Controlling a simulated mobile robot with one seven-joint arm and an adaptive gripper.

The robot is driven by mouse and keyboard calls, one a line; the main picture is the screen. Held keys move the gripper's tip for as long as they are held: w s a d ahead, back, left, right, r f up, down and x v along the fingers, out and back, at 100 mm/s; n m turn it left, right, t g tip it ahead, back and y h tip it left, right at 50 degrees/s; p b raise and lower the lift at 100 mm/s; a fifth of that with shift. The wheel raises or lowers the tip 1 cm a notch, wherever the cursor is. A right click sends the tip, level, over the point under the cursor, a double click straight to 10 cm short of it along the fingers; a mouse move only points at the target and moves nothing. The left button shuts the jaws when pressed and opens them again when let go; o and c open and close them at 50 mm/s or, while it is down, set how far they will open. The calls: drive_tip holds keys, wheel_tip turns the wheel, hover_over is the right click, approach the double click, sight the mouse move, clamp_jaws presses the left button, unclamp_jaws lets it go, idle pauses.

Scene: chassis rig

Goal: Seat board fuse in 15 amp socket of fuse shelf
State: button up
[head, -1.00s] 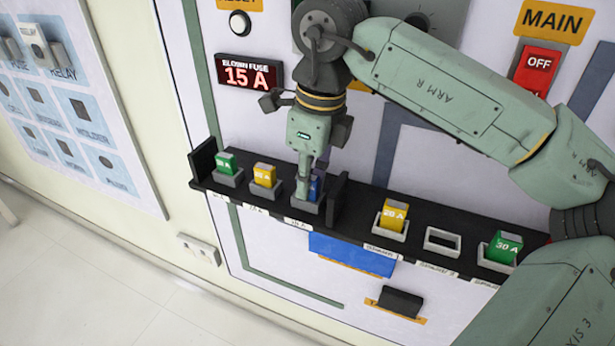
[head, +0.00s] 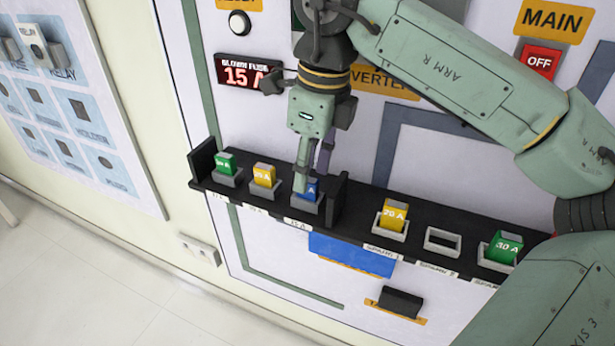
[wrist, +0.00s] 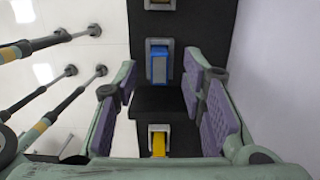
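The blue board fuse (head: 311,189) stands in its grey socket in the left section of the black fuse shelf (head: 354,205), above the 15 A label. It looks upright, though its lower end is hidden in the socket. In the wrist view the blue fuse (wrist: 158,68) sits in the grey socket (wrist: 160,48). My gripper (head: 313,172) is just above the fuse, with one finger partly in front of it in the head view. In the wrist view its purple-padded fingers (wrist: 160,92) are spread wide, with nothing between the pads.
A black divider (head: 337,198) stands right beside the fuse. Green (head: 226,163) and yellow (head: 264,174) fuses sit left of it. Right are a yellow 20 A fuse (head: 393,215), an empty socket (head: 442,241) and a green 30 A fuse (head: 503,248). The display (head: 249,73) reads 15 A.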

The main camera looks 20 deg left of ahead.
sight(316, 181)
wheel_tip(316, 181, up, 9)
drive_tip(key=d, duration=0.1)
idle(0.6)
